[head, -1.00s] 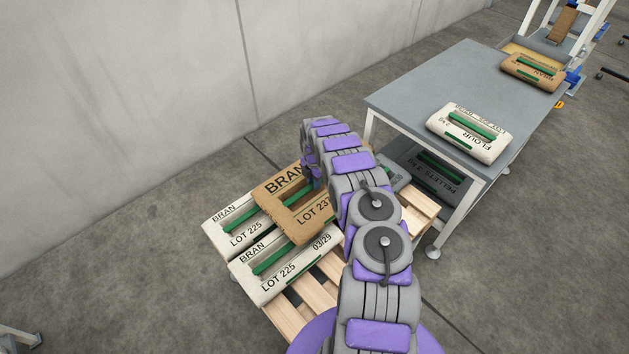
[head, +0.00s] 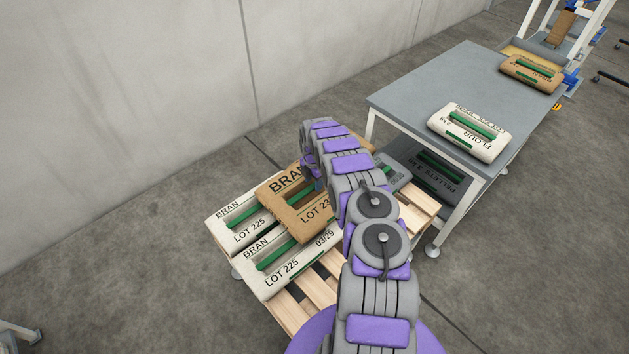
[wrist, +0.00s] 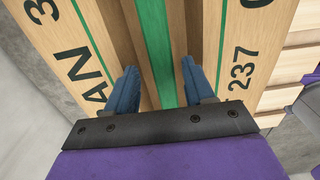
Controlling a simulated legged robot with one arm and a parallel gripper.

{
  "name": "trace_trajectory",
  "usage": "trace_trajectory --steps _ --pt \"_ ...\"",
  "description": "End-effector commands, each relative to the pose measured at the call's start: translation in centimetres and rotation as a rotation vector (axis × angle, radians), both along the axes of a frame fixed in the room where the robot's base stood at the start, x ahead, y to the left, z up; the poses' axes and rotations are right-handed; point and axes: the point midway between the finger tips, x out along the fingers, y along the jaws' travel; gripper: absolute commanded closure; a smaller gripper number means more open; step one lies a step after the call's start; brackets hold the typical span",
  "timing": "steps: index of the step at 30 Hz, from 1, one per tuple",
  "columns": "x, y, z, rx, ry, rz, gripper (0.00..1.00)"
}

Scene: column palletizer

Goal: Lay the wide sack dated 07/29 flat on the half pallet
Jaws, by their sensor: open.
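My gripper (wrist: 157,80) is open above this sack in the wrist view. Its two blue fingers stand on either side of the sack's green handle strip (wrist: 154,45), apart from it.
Two white BRAN sacks, LOT 225, lie on the pallet: one behind (head: 233,217), one in front (head: 285,262) dated 03/29. A grey table (head: 420,95) at right holds a FLOUR sack (head: 470,131) and a brown sack (head: 531,74). A dark PELLETS sack (head: 437,178) lies beneath.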

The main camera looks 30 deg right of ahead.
Motion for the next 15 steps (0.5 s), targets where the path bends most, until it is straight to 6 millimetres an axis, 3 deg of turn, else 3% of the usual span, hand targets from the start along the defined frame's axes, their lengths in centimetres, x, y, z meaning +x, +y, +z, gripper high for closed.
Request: trace_trajectory --steps 10,15 --pt "0.0 -0.3 0.3 0.003 0.000 -0.001 0.47" --pt "0.1 -0.2 2.6 -0.002 -0.003 -0.002 0.47"
